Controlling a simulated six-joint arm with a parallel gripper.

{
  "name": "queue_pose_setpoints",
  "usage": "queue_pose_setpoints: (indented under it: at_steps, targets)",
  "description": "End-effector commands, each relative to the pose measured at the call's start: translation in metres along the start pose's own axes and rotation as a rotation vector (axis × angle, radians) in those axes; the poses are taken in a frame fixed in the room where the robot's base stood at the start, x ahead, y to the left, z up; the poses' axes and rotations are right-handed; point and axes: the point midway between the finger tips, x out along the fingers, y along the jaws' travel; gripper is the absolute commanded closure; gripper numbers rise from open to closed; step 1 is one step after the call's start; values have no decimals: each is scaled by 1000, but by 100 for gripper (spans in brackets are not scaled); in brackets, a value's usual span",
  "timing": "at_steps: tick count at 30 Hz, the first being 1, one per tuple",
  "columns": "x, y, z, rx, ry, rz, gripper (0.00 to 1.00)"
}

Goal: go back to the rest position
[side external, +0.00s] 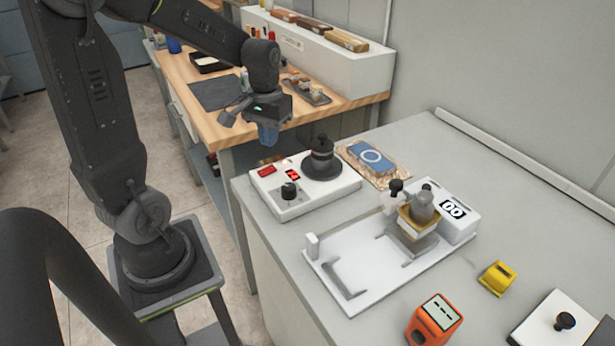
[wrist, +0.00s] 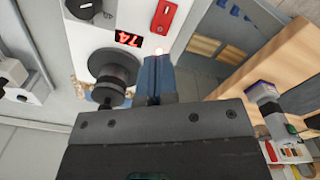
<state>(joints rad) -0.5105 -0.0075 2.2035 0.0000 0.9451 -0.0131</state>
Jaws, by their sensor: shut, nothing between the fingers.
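My gripper (side external: 268,134) hangs in the air in the side view, over the gap between the wooden workbench and the grey counter, to the left of the white device with a knob and a red display (side external: 304,187). Its blue fingers are together with nothing between them. In the wrist view my shut gripper (wrist: 157,68) points toward the edge of the same white device (wrist: 180,35), whose red display and dark round part show beside the fingers. The fingers look apart from the device.
On the grey counter (side external: 430,135) stand a white coater plate (side external: 345,283) with a yellowish block, an orange device (side external: 434,320) and a small yellow box (side external: 497,278). A blue item (side external: 371,158) lies behind. The wooden workbench (side external: 215,130) holds a dark mat and small parts.

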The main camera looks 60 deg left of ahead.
Motion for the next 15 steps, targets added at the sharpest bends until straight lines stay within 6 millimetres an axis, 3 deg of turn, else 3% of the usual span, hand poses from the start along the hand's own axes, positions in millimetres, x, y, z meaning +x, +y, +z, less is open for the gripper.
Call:
queue_pose_setpoints:
  at_steps: [10, 15]
  targets:
    - [-3, 1, 1, 3, 2, 0, 100]
    - [-21, 21, 16, 74, 70, 4, 100]
